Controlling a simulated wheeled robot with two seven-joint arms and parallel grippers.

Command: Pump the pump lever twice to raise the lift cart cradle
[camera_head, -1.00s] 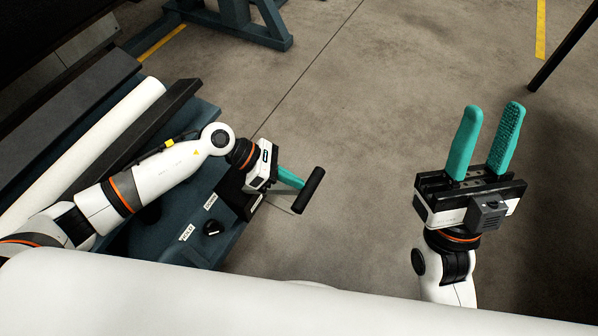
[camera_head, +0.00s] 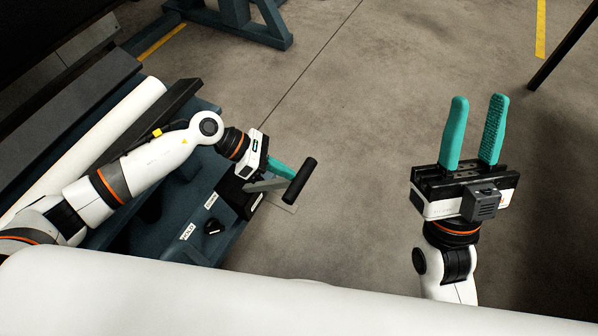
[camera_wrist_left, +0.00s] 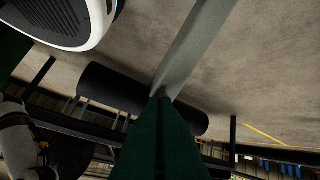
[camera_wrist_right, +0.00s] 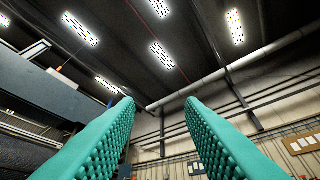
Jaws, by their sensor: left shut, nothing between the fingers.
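The pump lever is a grey bar (camera_head: 264,185) with a black cross handle (camera_head: 300,182) at its end, right of the blue-green lift cart. My left gripper (camera_head: 291,174) is shut with nothing between its fingers. Its fingertips lie against or just beside the bar, close to the handle; I cannot tell if they touch. In the left wrist view the shut fingers (camera_wrist_left: 160,108) overlap the black handle (camera_wrist_left: 108,88), and the grey bar (camera_wrist_left: 190,48) runs up from their tips. My right gripper (camera_head: 478,98) is open and empty, well away to the right.
The cart's side (camera_head: 175,250) carries a black knob (camera_head: 212,226) and white labels (camera_head: 187,232). A white roll (camera_head: 95,138) lies at the left. A large white surface (camera_head: 300,300) spans the front. A dark post (camera_head: 562,50) stands at the far right. Floor between my arms is clear.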

